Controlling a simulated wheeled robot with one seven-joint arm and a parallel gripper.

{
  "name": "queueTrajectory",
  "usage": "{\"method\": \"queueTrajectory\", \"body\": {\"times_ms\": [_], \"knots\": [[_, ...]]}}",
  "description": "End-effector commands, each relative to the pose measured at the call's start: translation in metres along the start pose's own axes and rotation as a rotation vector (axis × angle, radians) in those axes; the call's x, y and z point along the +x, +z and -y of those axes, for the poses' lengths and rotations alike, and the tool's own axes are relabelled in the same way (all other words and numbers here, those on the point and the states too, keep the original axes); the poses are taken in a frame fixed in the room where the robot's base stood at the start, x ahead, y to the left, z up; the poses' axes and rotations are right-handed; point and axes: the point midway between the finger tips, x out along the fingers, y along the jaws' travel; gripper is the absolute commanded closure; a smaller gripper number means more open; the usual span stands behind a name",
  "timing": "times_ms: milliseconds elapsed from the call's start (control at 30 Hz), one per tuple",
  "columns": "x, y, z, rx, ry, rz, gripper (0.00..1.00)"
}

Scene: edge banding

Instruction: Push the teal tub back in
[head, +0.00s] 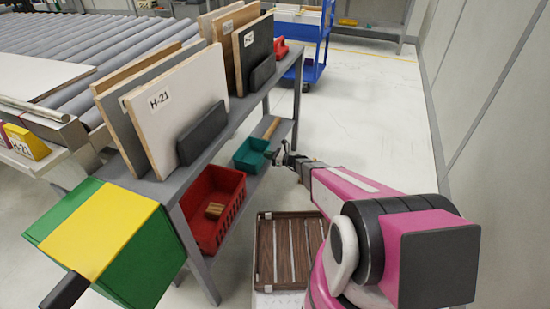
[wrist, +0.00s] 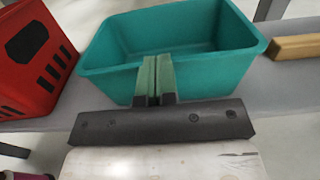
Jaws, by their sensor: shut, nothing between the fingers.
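The teal tub (head: 251,155) stands on the lower shelf of the grey rack, near its front edge. It also fills the upper middle of the wrist view (wrist: 200,77), and it looks empty inside. My gripper (head: 283,155) is at the tub's near side in the head view. In the wrist view its two green-grey fingers (wrist: 155,80) are closed together, with nothing between them, in front of the tub's near wall. I cannot tell whether the fingertips touch the wall.
A red crate (head: 215,205) with a small wooden block sits left of the tub, and a wooden bar (head: 271,127) lies on its other side. Panels stand on the upper shelf (head: 228,130). A brown slatted crate (head: 290,250) is on the floor. The aisle (head: 370,120) is clear.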

Motion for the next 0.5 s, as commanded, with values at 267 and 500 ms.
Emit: {"method": "queueTrajectory", "body": {"times_ms": [267,500], "knots": [[0.0025,0.0003,-0.0002,0.0,0.0,0.0,1.0],[-0.0044,0.0005,-0.0002,0.0,-0.001,0.0,1.0]]}}
